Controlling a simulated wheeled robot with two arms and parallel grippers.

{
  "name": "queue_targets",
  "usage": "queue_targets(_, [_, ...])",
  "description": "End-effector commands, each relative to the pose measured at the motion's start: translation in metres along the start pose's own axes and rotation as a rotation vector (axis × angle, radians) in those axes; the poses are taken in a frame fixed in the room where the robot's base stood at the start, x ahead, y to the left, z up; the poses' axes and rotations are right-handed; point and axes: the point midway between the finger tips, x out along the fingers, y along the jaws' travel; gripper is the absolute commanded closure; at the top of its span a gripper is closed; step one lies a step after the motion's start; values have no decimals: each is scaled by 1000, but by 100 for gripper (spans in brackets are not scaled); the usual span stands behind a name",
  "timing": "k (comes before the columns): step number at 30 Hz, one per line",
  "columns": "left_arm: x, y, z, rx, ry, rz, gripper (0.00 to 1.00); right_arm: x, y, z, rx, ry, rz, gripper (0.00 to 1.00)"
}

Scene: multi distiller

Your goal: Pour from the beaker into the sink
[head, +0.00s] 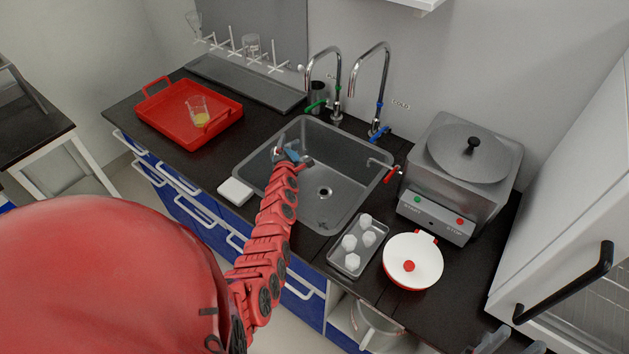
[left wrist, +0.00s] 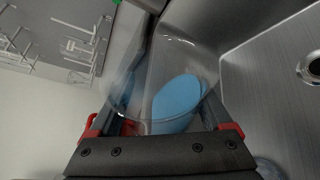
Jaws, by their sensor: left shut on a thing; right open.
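In the left wrist view, my left gripper (left wrist: 162,105) is shut on a clear glass beaker (left wrist: 185,50) with blue liquid (left wrist: 180,103). I cannot tell whether liquid is leaving the beaker. My right gripper (head: 510,343) is open and empty at the bottom right edge, partly cut off.
A red tray (head: 160,84) holds another beaker with yellow liquid (head: 198,112). Two taps (head: 336,85) stand behind the sink. A grey heating bath (head: 468,150), a small tray of white pieces (head: 345,262) and a white-lidded red pot (head: 413,252) are to the right.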

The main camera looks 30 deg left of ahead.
Motion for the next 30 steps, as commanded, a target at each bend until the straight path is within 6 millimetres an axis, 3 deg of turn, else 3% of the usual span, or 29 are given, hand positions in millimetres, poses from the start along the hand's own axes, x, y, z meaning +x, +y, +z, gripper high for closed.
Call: queue_targets(30, [-5, 12, 14, 247, -2, 100, 84, 17, 1, -3, 0, 0, 0, 54])
